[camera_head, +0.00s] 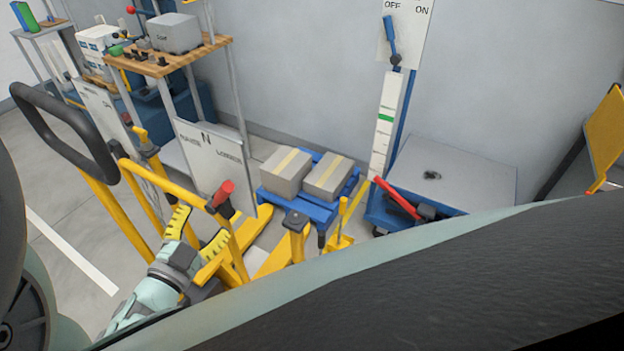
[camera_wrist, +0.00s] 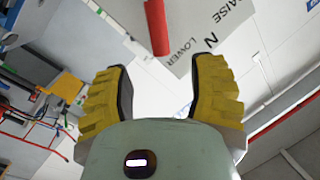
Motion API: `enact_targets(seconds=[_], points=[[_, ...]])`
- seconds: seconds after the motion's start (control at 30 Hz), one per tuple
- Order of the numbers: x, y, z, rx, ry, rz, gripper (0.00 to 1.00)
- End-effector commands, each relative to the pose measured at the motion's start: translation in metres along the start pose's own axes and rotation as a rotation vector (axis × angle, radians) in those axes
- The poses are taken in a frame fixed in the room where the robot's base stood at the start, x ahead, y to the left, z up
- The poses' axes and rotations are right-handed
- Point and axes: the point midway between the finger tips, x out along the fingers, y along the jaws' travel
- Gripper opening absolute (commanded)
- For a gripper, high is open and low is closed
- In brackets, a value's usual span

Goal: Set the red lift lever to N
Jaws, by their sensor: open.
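The red lift lever (camera_head: 223,193) stands on the yellow pallet jack (camera_head: 245,240), in front of a white panel (camera_head: 208,165) marked RAISE, N and LOWER. In the head view it appears below the LOWER end. In the wrist view the red lever (camera_wrist: 157,27) comes down from the top edge, its end beside the word LOWER on the panel (camera_wrist: 215,15). My gripper (camera_head: 198,228) is open and empty, below and left of the lever. In the wrist view my gripper (camera_wrist: 158,78) has its fingers spread, with the lever's end ahead of the gap, apart from both.
A black-gripped yellow handle loop (camera_head: 62,125) stands left of my gripper. Boxes on a blue pallet (camera_head: 325,210) lie behind the jack. A workbench (camera_head: 160,62) stands at the back left.

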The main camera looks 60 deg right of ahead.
Motion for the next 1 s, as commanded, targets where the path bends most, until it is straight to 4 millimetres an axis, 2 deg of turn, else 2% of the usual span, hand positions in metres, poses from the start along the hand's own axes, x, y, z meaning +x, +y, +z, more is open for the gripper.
enact_targets(seconds=[0.03, 0.2, 0.4, 0.6, 0.9, 0.93, 1.0], points=[[0.013, 0.002, -0.001, 0.000, 0.011, 0.005, 0.57], [0.048, 0.002, -0.002, 0.000, 0.011, 0.005, 0.57], [0.079, 0.002, -0.001, 0.001, 0.006, 0.005, 0.57], [0.093, 0.002, -0.002, -0.001, 0.005, 0.004, 0.57], [0.095, 0.002, -0.002, -0.001, 0.004, 0.004, 0.57], [0.094, 0.002, -0.002, -0.001, 0.003, 0.004, 0.61], [0.094, 0.002, -0.002, -0.001, 0.003, 0.004, 0.53]])
